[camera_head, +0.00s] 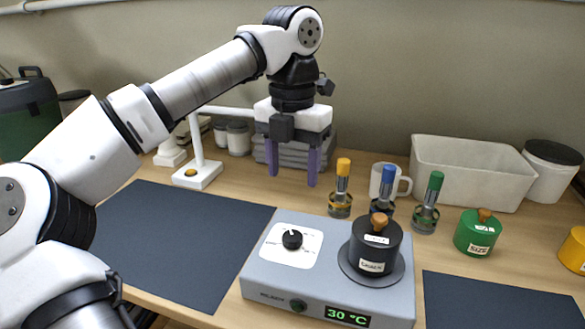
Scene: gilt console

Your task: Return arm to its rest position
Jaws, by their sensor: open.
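My gripper (292,170) hangs from my arm above the back middle of the bench, its two purple fingers pointing down and apart. It is open and nothing shows between the fingers. My arm reaches in from the left side of the picture, bent at the elbow high up. The gripper is behind the grey hot plate (262,278) and left of the yellow-capped vial (341,190), apart from both in the picture.
A black pot (375,252) stands on the hot plate, whose display reads 30 °C. Blue-capped (386,188) and green-capped (430,200) vials, a white mug (402,186), a green pot (477,236) and a pale bin (470,178) stand right. The left dark mat (180,235) is bare.

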